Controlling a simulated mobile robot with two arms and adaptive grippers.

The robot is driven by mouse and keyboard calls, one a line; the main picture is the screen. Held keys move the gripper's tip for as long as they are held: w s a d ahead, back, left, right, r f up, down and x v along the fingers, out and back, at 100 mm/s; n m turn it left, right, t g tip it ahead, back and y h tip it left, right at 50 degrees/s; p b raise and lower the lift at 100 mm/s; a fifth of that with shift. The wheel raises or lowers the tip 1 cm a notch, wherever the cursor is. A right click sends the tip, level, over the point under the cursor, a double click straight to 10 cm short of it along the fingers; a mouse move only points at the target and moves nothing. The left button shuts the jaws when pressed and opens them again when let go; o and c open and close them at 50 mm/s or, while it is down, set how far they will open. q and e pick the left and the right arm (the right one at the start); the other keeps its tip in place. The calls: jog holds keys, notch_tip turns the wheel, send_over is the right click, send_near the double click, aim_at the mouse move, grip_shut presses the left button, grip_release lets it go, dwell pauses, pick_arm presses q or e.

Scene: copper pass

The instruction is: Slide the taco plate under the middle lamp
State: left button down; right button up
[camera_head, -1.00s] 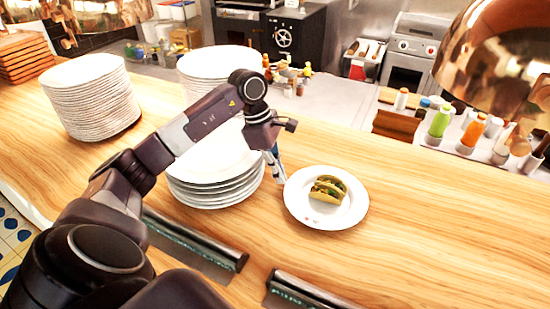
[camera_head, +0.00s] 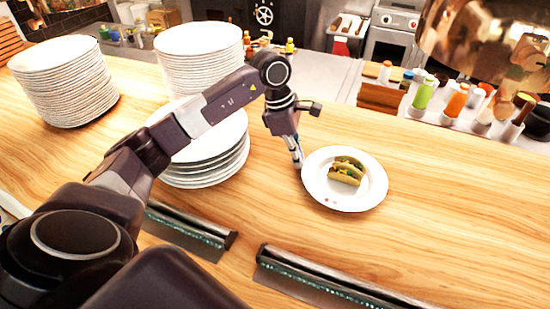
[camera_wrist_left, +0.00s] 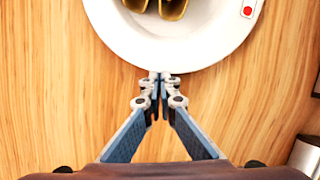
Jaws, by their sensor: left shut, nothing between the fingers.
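The taco plate (camera_head: 329,197) is a white round plate with tacos (camera_head: 346,171) on it, flat on the wooden counter (camera_head: 440,210). My left gripper (camera_head: 298,165) is shut and empty, pointing down at the plate's left rim. In the left wrist view the closed fingertips (camera_wrist_left: 161,75) meet the rim of the plate (camera_wrist_left: 180,50); they look to be touching it or very close. A copper lamp (camera_head: 470,45) hangs at the upper right; I cannot tell which lamp of the row it is. My right gripper is not in view.
A stack of plates (camera_head: 215,160) stands just left of my gripper, with two taller stacks (camera_head: 65,85) (camera_head: 198,60) behind. Metal rails (camera_head: 310,275) lie along the near edge. Sauce bottles (camera_head: 425,93) stand beyond the counter. The counter right of the taco plate is clear.

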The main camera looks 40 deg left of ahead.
aim_at(376, 174)
pick_arm(q)
jog(key=w+d+b, duration=0.1)
jog(key=w+d, duration=0.1)
jog(key=d, duration=0.4)
jog(key=w+d+b, duration=0.2)
jog(key=w+d, duration=0.1)
jog(key=d, duration=0.3)
jog(key=w+d+b, duration=0.2)
jog(key=w+d, duration=0.1)
jog(key=d, duration=0.3)
jog(key=shift+d, duration=0.15)
jog(key=shift+r, duration=0.1)
jog(key=p+v, duration=0.5)
jog(key=v, duration=0.5)
